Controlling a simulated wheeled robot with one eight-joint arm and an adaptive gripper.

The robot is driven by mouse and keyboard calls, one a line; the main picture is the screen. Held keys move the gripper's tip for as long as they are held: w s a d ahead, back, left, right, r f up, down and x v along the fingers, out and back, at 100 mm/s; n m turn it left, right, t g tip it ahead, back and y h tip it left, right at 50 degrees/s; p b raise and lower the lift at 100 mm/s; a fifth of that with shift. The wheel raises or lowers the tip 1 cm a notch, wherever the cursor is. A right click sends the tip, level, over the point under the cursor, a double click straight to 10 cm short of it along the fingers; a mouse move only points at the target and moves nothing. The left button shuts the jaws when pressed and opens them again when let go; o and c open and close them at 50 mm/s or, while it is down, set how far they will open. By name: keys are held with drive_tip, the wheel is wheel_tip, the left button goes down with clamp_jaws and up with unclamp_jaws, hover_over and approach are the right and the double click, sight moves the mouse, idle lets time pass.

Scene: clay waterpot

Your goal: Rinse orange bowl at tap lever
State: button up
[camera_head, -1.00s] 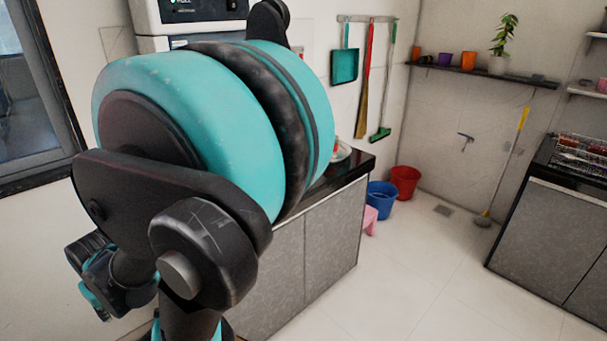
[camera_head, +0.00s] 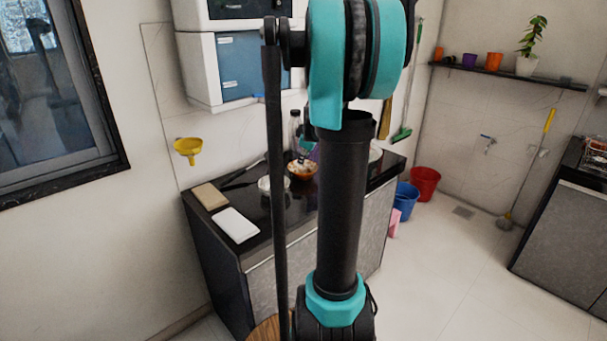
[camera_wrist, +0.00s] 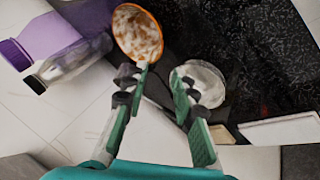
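The orange bowl (camera_head: 303,172) stands on the dark counter with a whitish, brownish pattern or contents inside. In the wrist view the orange bowl (camera_wrist: 138,34) is at the top, beyond my left fingertip, which overlaps its lower rim in the picture; I cannot tell if they touch. My gripper (camera_wrist: 161,80) is open and empty, its two green-padded fingers spread apart above the counter. The right finger overlaps a clear glass bowl (camera_wrist: 208,84). The tap (camera_head: 488,141) is on the far wall, well away from the counter, above a floor drain.
A white slab (camera_head: 236,225) and a tan block (camera_head: 210,196) lie on the counter. Blue (camera_head: 404,195) and red buckets (camera_head: 425,183) stand beyond it. Floor is clear between counters.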

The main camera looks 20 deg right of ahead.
approach(298, 174)
drive_tip(key=x, duration=0.4)
drive_tip(key=shift+w+a+f, duration=0.2)
drive_tip(key=shift+w+f, duration=0.05)
drive_tip(key=shift+d+x, duration=0.2)
drive_tip(key=shift+x, duration=2.45)
clamp_jaws()
